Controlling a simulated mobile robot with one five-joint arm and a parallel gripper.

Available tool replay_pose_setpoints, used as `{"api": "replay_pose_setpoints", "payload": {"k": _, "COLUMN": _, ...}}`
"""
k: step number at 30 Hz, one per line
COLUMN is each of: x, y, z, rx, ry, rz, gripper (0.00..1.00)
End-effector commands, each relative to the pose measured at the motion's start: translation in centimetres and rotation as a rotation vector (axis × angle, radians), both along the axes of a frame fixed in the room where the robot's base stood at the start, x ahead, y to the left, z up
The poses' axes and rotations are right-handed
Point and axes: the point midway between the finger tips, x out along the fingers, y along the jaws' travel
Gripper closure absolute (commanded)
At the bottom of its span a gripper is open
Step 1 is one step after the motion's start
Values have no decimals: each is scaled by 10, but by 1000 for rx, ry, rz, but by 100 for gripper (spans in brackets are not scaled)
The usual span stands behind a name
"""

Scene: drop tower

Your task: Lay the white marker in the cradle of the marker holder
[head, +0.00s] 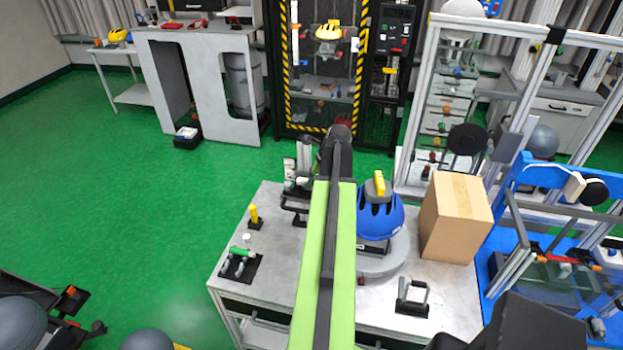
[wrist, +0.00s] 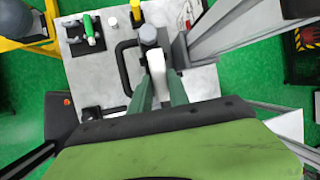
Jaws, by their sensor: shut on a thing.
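My gripper (wrist: 160,80) is shut on a white object (wrist: 157,62), which shows between its two green fingers; this fits the white marker, though its far end is unclear. In the head view my gripper is mostly hidden behind my arm. A black-based stand with a green cylinder lying across it (head: 243,253) is at the table's left front corner, and its green part also shows in the wrist view (wrist: 91,30). It may be the marker holder, but I cannot tell for sure. The gripper is apart from this stand, towards the table's back.
A yellow piece on a black base (head: 254,215) stands on the table (head: 285,275) behind the stand. A blue helmet (head: 379,214), a cardboard box (head: 456,217) and a small framed stand (head: 413,296) are to the right. A black looped bar (wrist: 123,62) is left of the fingers.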

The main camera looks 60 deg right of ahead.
Motion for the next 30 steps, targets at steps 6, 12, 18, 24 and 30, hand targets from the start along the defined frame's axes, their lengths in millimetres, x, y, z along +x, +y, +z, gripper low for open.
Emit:
{"api": "replay_pose_setpoints", "payload": {"k": 6, "x": 1, "y": 0, "z": -18, "rx": 0, "ry": 0, "rz": 1, "gripper": 100}}
{"api": "replay_pose_setpoints", "payload": {"k": 12, "x": 1, "y": 0, "z": -16, "rx": 0, "ry": 0, "rz": 1, "gripper": 100}}
{"api": "replay_pose_setpoints", "payload": {"k": 18, "x": 0, "y": 1, "z": -17, "rx": 0, "ry": 0, "rz": 1, "gripper": 100}}
{"api": "replay_pose_setpoints", "payload": {"k": 24, "x": 0, "y": 1, "z": -19, "rx": 0, "ry": 0, "rz": 2, "gripper": 100}}
{"api": "replay_pose_setpoints", "payload": {"k": 30, "x": 0, "y": 1, "z": -19, "rx": 0, "ry": 0, "rz": 2, "gripper": 68}}
